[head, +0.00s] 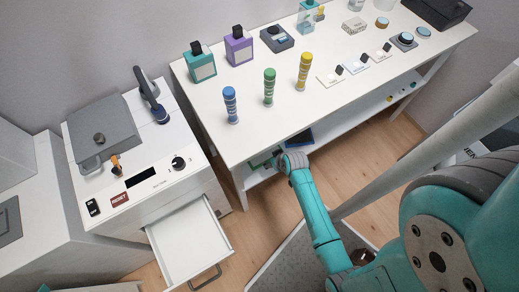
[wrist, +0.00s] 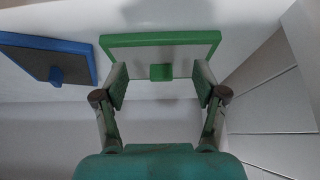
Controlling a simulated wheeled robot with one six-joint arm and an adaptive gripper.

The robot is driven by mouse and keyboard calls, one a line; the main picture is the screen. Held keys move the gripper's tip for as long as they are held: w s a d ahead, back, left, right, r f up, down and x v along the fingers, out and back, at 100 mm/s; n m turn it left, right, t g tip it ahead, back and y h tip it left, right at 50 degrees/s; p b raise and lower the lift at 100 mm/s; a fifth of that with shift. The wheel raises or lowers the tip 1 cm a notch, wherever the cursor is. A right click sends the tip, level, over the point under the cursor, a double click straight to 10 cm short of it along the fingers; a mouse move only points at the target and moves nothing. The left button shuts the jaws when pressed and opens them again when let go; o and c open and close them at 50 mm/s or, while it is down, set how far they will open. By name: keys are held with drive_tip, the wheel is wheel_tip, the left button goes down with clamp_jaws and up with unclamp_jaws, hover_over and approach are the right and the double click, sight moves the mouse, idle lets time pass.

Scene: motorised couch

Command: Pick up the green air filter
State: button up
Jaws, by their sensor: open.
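The green air filter (wrist: 160,39) is a flat panel with a green frame and a small green knob (wrist: 161,72), at the top middle of the wrist view. My gripper (wrist: 160,78) is open, with one finger on each side of the knob and gaps to both. I cannot tell how far the fingertips are from the panel. In the head view my gripper (head: 290,162) is at the lower shelf under the white table and mostly hidden by my arm. Only a green edge (head: 263,160) shows beside it.
A blue-framed filter (wrist: 58,60) with a blue knob lies left of the green one in the wrist view. The white table (head: 215,105) above carries bottles, canisters and small devices. A white cabinet with an open drawer (head: 190,245) stands at the left.

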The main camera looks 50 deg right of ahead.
hover_over(265, 154)
drive_tip(key=shift+a, duration=0.15)
drive_tip(key=shift+w+x, duration=0.25)
drive_tip(key=shift+x, duration=2.4)
drive_tip(key=shift+r, duration=0.15)
drive_tip(key=c, duration=1.3)
